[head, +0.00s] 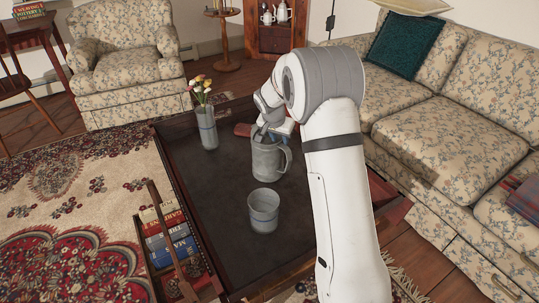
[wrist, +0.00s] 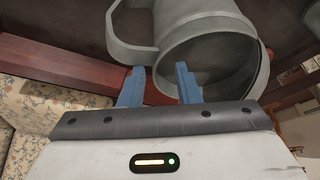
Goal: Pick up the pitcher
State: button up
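The pitcher (head: 265,158) is a grey metal vessel with a side handle, standing upright on the dark coffee table (head: 215,190). In the wrist view the pitcher (wrist: 205,22) fills the upper middle, its open mouth towards the camera and its handle at left. My gripper (wrist: 158,70) is open, with two blue fingers apart. The left finger overlaps the lower handle area and the right one overlaps the mouth, with a stretch of rim between them. I cannot tell whether they touch it. In the head view my gripper (head: 268,134) is at the pitcher's top, partly hidden by my arm.
A grey cup (head: 263,210) stands in front of the pitcher. A glass vase with flowers (head: 207,128) stands to its left at the back. A reddish book (head: 243,130) lies behind. Books (head: 168,238) sit at the table's left side. A sofa (head: 450,135) is at right.

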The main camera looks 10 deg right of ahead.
jog(key=b+x, duration=0.2)
jog(key=x, duration=0.3)
jog(key=shift+d, duration=0.1)
jog(key=shift+c, duration=0.5)
grip_shut()
jog(key=shift+r, duration=0.1)
dwell(0.6)
